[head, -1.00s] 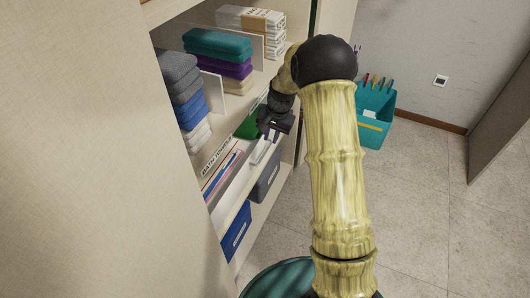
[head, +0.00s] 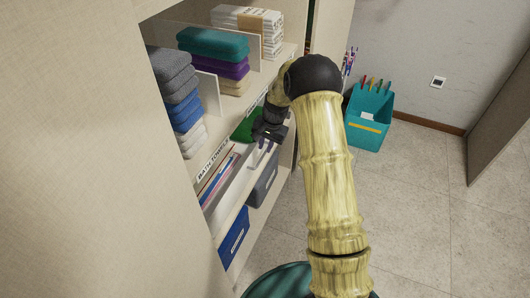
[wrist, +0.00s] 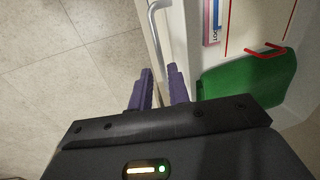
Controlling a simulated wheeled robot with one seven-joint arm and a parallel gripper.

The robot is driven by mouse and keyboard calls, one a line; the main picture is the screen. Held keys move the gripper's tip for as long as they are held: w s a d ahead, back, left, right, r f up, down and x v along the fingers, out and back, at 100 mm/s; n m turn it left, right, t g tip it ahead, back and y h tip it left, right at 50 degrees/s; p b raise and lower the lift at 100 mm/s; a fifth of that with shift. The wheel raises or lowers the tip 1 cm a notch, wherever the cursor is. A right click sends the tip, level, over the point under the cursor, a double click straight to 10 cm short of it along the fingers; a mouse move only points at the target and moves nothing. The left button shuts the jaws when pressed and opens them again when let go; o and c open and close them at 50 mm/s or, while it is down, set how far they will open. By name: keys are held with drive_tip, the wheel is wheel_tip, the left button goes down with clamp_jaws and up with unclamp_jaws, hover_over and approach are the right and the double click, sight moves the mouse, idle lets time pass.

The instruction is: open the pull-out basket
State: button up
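The pull-out basket (head: 233,178) shows in the head view as a pale front on the middle shelf, partly hidden behind my gripper (head: 264,146). In the wrist view a light bar handle (wrist: 153,30) stands off the basket's pale front and runs down toward my gripper (wrist: 160,90). The two purple fingers are apart, one on each side of the bar's line. I see a gap between them, and cannot tell whether either finger touches the bar. A green item (wrist: 248,76) lies behind the front, to the right.
Folded towels (head: 212,42) stand on the shelf above. A blue bin (head: 233,238) and a grey bin (head: 263,184) sit below. A teal holder (head: 369,116) stands on the floor behind. The floor (head: 420,200) to the right is clear.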

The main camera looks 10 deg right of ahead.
sight(263, 156)
drive_tip(key=f, duration=0.4)
drive_tip(key=shift+w+a, duration=0.25)
drive_tip(key=shift+a, duration=0.05)
clamp_jaws()
